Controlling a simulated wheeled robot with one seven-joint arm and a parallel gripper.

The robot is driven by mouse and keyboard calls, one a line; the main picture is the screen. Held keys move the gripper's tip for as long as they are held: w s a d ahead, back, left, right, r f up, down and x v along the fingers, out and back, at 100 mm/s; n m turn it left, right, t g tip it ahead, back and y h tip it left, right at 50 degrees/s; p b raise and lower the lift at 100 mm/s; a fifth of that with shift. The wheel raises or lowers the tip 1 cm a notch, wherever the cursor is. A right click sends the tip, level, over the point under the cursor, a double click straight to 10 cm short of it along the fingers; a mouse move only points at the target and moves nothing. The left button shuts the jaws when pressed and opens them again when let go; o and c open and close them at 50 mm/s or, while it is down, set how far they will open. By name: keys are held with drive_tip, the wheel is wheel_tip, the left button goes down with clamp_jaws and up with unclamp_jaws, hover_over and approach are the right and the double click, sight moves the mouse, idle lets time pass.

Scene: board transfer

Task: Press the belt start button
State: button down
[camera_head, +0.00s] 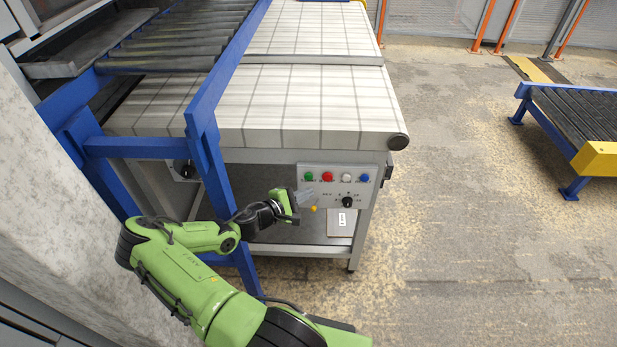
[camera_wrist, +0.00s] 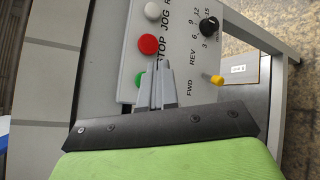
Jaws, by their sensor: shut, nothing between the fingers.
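The control panel (camera_head: 330,190) is on the front of the belt table. It has a green button (camera_head: 308,176), a red button (camera_head: 327,176), a white button (camera_head: 346,178) and a blue button (camera_head: 364,178). My gripper (camera_head: 306,196) is shut and empty, in front of the panel's left part, just below the green button. In the wrist view the green button (camera_wrist: 139,79) lies just left of the shut fingers (camera_wrist: 163,68). The red button (camera_wrist: 148,43) is just beyond the tips, near the STOP label. I cannot tell whether the fingers touch the panel.
A black knob (camera_head: 348,202) and a yellow switch (camera_wrist: 217,79) sit on the panel near the gripper. The belt (camera_head: 310,100) lies above the panel. A blue frame post (camera_head: 212,160) stands left of the gripper. The floor (camera_head: 450,220) at right is clear.

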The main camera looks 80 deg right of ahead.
drive_tip(key=shift+s+a, duration=0.15)
drive_tip(key=shift+a, duration=0.5)
drive_tip(key=shift+s+a, duration=0.15)
drive_tip(key=shift+a, duration=0.5)
